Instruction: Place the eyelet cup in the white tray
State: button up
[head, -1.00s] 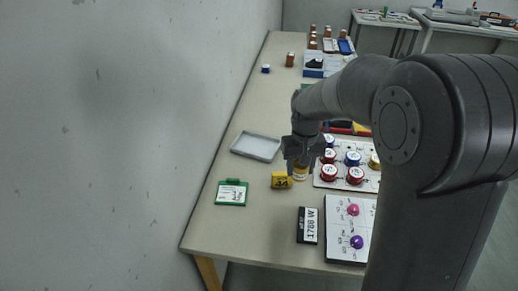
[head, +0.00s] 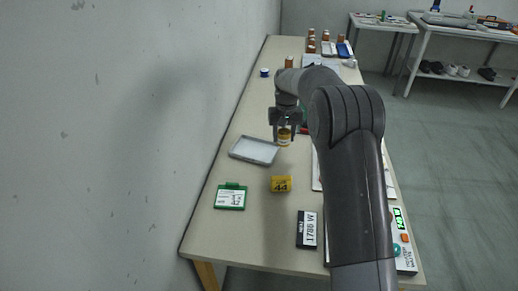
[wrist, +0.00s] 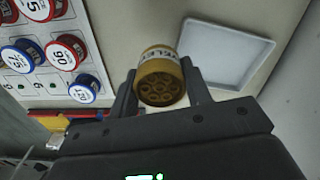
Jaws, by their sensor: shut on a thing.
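The eyelet cup (head: 284,137) is a small yellow cup with a white label band. My gripper (head: 285,122) is shut on it and holds it above the table, just right of the white tray. In the wrist view the cup (wrist: 160,82) sits between my two fingers, with part of its label and its end with round holes showing. The white tray (head: 254,150) is shallow, rectangular and empty. It also shows in the wrist view (wrist: 225,52), at the upper right, beside the cup and not under it.
A yellow number block (head: 281,184), a green-framed card (head: 231,196) and a black number plate (head: 307,229) lie toward the near end. A board with red and blue labelled caps (wrist: 62,50) is on the other side of the cup. The wall borders the table's left.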

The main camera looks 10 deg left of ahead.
jog(key=a+f, duration=0.1)
jog(key=a, duration=0.1)
jog(key=w+a+f, duration=0.1)
jog(key=a+f, duration=0.1)
jog(key=a, duration=0.1)
jog(key=a+f, duration=0.2)
jog(key=a, duration=0.1)
jog(key=shift+w+a, duration=0.1)
jog(key=shift+w, duration=0.15)
jog(key=shift+f, duration=2)
jog(key=shift+f, duration=0.1)
jog(key=o, duration=1.1)
jog(key=shift+f, duration=0.1)
jog(key=shift+c, duration=0.2)
notch_tip(320, 180, up, 13)
jog(key=shift+f, duration=0.2)
